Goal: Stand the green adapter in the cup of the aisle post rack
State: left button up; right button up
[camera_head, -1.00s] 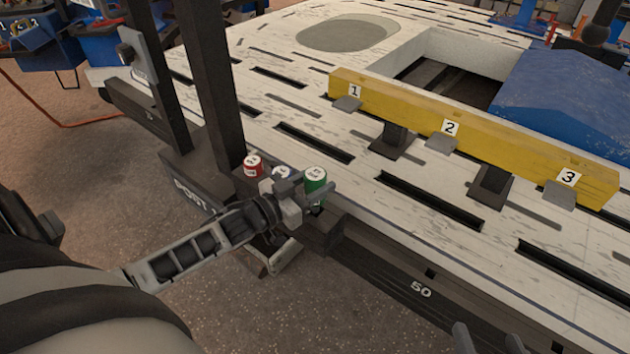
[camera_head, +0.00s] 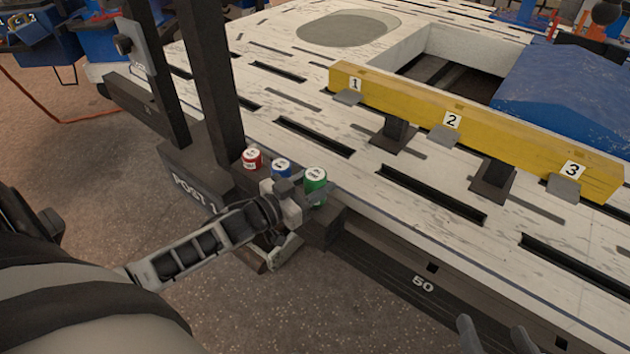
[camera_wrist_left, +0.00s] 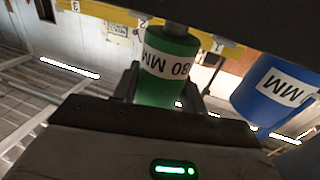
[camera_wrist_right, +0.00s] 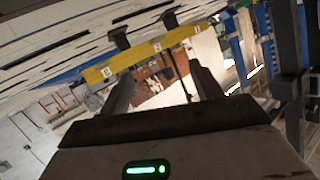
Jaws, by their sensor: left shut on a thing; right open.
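The green adapter (camera_head: 315,181) is a short cylinder with a white label, at the right end of a row on the dark post rack (camera_head: 225,182) marked POST 1. My left gripper (camera_head: 306,190) is shut on it from the near side. In the left wrist view the green adapter (camera_wrist_left: 168,68) stands between the fingers, its label reading 80 MM. Its lower end and the cup are hidden, so I cannot tell how it is seated. My right gripper (camera_head: 490,336) is open and empty at the bottom edge; its fingers (camera_wrist_right: 160,90) also show in the right wrist view.
A red adapter (camera_head: 252,159) and a blue adapter (camera_head: 281,169) stand left of the green one, the blue close beside it. Two dark uprights rise behind. A yellow beam numbered 1 to 3 (camera_head: 480,132) crosses the pale slotted bench (camera_head: 300,100). The bench in between is clear.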

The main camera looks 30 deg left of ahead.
pick_arm(q)
jog(key=shift+f+b, duration=0.35)
jog(key=shift+f, duration=0.2)
pick_arm(e)
jog(key=shift+f, duration=0.1)
pick_arm(q)
jog(key=o, duration=1.3)
jog(key=shift+f, duration=0.1)
jog(key=p+v, duration=0.2)
jog(key=v, duration=0.4)
jog(key=p, duration=0.2)
send_near(306, 191)
jog(key=s, duration=0.3)
jog(key=shift+s+a, duration=0.25)
jog(key=shift+a, duration=0.25)
pick_arm(e)
jog(key=shift+w+d+f+g+h, duration=0.1)
jog(key=shift+d+f+g+h, duration=0.25)
jog(key=shift+f+g, duration=0.25)
